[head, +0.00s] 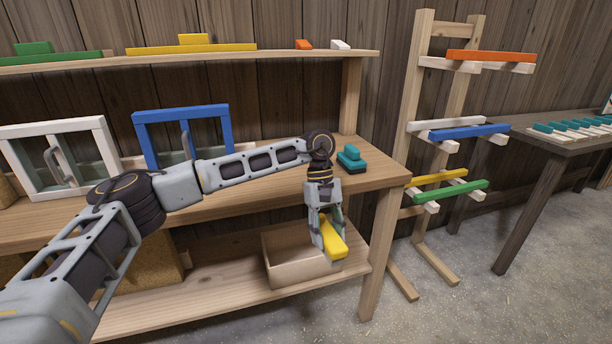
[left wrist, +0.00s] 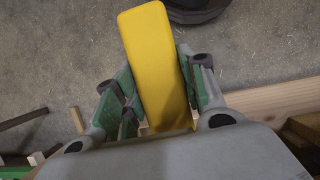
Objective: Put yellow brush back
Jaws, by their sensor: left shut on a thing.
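My left gripper (head: 326,226) is shut on the yellow brush (head: 334,243), below the workbench top and in front of the bench. The brush points down and toward me. In the left wrist view the brush (left wrist: 154,55) is a long yellow block between the green-padded fingers (left wrist: 158,92), with the floor beneath it. Its bristle side is not clear. A teal brush (head: 351,160) with a dark underside rests on the right end of the workbench (head: 260,187). My right gripper is not in view.
A light open box (head: 295,272) stands on the lower shelf (head: 225,299), behind the held brush. White (head: 58,160) and blue (head: 183,137) framed pieces stand on the bench. A wooden rack (head: 415,150) with coloured bars is at right, before a dark side table (head: 560,145).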

